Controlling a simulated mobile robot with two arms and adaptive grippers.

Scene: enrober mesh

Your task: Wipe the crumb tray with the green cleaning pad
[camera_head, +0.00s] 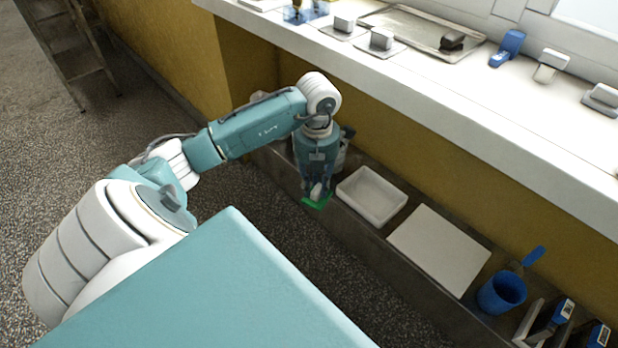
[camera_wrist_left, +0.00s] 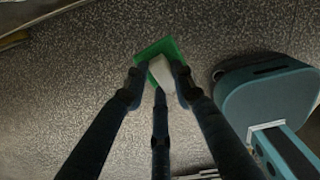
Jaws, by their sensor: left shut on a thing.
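My left gripper (camera_head: 318,186) is shut on the white grip of the green cleaning pad (camera_head: 316,203). It points down, just left of a white shallow tray (camera_head: 387,216) on the low ledge. In the left wrist view the fingers (camera_wrist_left: 160,80) pinch the white grip, with the green pad (camera_wrist_left: 147,54) beyond it and speckled floor behind. A metal tray (camera_head: 405,22) with a dark block on it lies on the upper counter. I cannot tell for certain which tray is the crumb tray. My right gripper is not in view.
A white flat board (camera_head: 440,248), a blue cup (camera_head: 502,293) and dark-and-blue items (camera_head: 552,318) stand along the low ledge to the right. The white counter (camera_head: 480,110) overhangs the ledge and holds several small blocks. The floor in front is clear.

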